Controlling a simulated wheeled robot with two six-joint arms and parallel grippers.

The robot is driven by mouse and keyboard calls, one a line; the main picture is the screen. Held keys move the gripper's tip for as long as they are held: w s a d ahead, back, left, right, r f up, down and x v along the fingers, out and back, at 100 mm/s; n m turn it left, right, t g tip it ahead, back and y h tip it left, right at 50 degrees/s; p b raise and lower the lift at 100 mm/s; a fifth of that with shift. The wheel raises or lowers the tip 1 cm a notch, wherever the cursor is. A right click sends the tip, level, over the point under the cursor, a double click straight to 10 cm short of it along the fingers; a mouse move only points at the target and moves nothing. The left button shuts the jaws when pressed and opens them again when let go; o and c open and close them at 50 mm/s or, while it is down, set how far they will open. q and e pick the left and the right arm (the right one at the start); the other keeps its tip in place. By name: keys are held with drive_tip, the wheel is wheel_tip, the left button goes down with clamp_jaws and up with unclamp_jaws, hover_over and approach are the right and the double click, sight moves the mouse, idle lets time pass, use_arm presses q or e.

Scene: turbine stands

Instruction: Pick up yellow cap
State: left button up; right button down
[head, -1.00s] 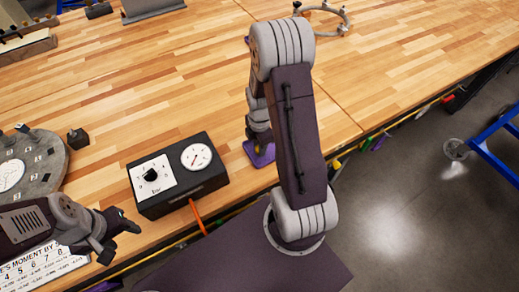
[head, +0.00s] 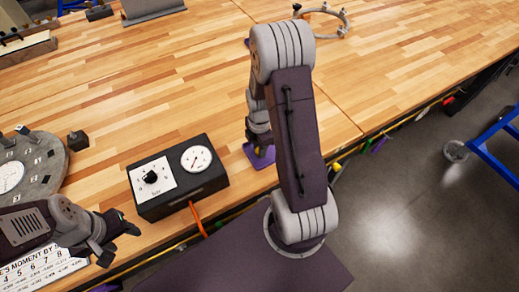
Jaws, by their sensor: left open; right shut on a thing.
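My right gripper (head: 259,146) is low over the table near its front edge, partly hidden behind my own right arm. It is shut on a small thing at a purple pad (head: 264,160). A small bit of yellow, which looks like the yellow cap (head: 262,151), shows at its fingertips; most of it is hidden. I cannot tell whether it touches the pad. My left gripper (head: 127,235) is open and empty at the lower left, in front of the gauge box.
A black gauge box (head: 205,186) with a knob and dial stands left of my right gripper, with an orange hose at its front. A round grey disc (head: 48,166) with numbered places is at the left. A grey ring stand (head: 335,22) is at the back. The middle of the table is clear.

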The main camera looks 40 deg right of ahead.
drive_tip(key=shift+r, duration=0.45)
wheel_tip(320, 180, up, 3)
drive_tip(key=shift+w+f, duration=0.1)
drive_tip(key=s+d+r, duration=0.2)
drive_tip(key=s+r, duration=0.5)
drive_tip(key=s, duration=0.4)
drive_tip(key=shift+s+b, duration=0.35)
drive_tip(key=shift+s, duration=0.05)
drive_tip(key=c, duration=2)
unclamp_jaws()
drive_tip(key=shift+c, duration=0.2)
clamp_jaws()
